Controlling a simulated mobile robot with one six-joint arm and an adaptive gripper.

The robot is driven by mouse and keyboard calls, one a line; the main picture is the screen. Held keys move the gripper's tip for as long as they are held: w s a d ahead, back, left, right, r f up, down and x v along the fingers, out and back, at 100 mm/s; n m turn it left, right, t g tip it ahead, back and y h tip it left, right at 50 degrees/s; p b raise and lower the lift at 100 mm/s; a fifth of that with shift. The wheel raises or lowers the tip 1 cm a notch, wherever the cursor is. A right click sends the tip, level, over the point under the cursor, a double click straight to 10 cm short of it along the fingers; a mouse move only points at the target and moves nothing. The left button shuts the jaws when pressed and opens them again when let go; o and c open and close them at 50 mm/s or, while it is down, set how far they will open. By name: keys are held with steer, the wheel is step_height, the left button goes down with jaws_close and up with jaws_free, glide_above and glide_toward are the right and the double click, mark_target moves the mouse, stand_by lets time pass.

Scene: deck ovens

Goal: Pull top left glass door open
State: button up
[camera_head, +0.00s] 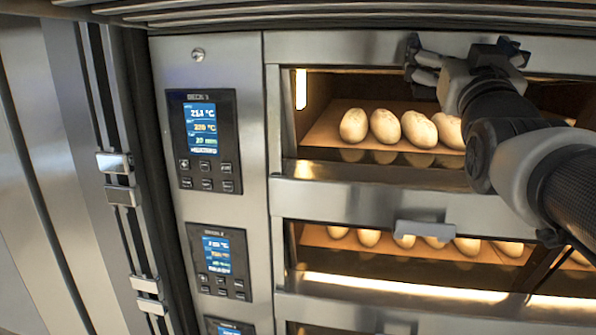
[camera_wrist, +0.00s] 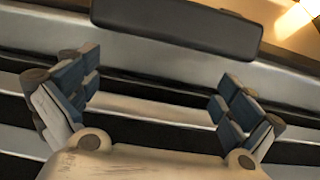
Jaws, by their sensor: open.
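The top left glass door (camera_head: 385,162) of the deck oven is the upper window in the head view, with pale loaves behind it. It looks closed. My gripper (camera_head: 462,52) is in front of the door's upper edge, with its fingers spread apart. In the wrist view my gripper (camera_wrist: 158,100) is open, with nothing between its two fingers. A dark bar-shaped handle (camera_wrist: 178,25) lies beyond the fingertips there, apart from them. In the head view my gripper and arm hide the area where this handle would show.
A second door below has a grey handle (camera_head: 425,229) and more loaves behind it. A control panel (camera_head: 203,140) with a lit screen is left of the top door. A ribbed metal hood edge (camera_head: 330,17) runs close above my gripper.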

steer(key=r+b+v, duration=0.1)
steer(key=b+v, duration=0.4)
steer(key=v, duration=1.3)
step_height(320, 180, down, 25)
steer(key=w+a+g+y+b, duration=0.2)
steer(key=w+g+b, duration=0.1)
steer(key=g+b, duration=0.3)
steer(key=shift+f+g, duration=0.25)
steer(key=shift+g, duration=0.25)
steer(key=shift+r, duration=0.1)
step_height(320, 180, up, 20)
steer(key=s+d+t+h+p, duration=0.2)
steer(key=t+p, duration=0.1)
steer(key=t, duration=0.4)
steer(key=p+x, duration=0.1)
steer(key=x, duration=0.4)
steer(key=p+x, duration=0.1)
steer(key=x, duration=0.5)
steer(key=f+p+x, duration=0.1)
steer(key=x, duration=0.5)
steer(key=shift+w+d+f+p, duration=0.15)
steer(key=shift+w+p, duration=0.05)
steer(key=shift+p, duration=0.2)
